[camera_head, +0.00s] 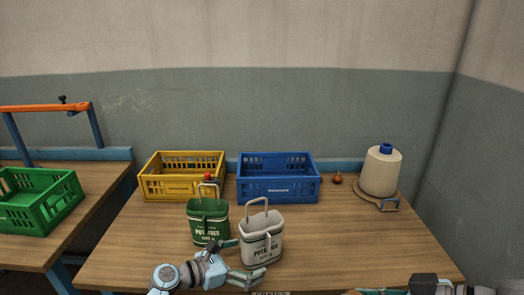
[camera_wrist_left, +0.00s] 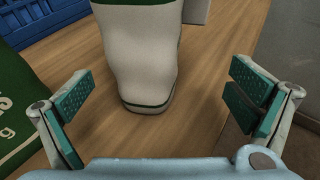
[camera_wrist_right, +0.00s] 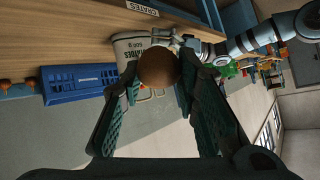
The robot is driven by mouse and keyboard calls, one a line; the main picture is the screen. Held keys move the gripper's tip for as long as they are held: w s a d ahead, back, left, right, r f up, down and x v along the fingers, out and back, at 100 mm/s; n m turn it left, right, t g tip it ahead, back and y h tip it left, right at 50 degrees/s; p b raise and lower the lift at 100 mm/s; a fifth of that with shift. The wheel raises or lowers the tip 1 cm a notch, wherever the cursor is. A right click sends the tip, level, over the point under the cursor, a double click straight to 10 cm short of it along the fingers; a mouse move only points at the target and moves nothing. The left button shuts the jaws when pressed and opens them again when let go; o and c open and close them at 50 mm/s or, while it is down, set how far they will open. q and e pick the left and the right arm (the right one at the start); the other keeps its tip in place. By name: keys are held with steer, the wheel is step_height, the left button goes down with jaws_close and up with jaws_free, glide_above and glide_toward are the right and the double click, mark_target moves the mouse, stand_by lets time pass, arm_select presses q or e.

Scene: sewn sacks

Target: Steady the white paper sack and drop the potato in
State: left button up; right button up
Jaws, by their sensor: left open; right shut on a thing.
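The white paper sack (camera_head: 262,247) stands upright on the table with its handle loop up, printed "POTATOES". My left gripper (camera_head: 245,262) is open at its lower left side. In the left wrist view the sack's lower part (camera_wrist_left: 147,60) shows ahead of and between the spread fingers, apart from both. My right gripper (camera_wrist_right: 160,72) is shut on the brown potato (camera_wrist_right: 158,69), held in front of the white sack in the right wrist view. In the head view the right gripper is only partly in view at the bottom right edge, and the potato does not show.
A green potato sack (camera_head: 208,224) stands close left of the white one. A yellow crate (camera_head: 182,189) and a blue crate (camera_head: 278,190) stand behind.

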mark_target(260, 254)
arm_select(q)
steer(key=x, duration=0.4)
steer(key=shift+w+d+f, duration=0.1)
steer(key=shift+d, duration=0.1)
steer(key=shift+c, duration=0.2)
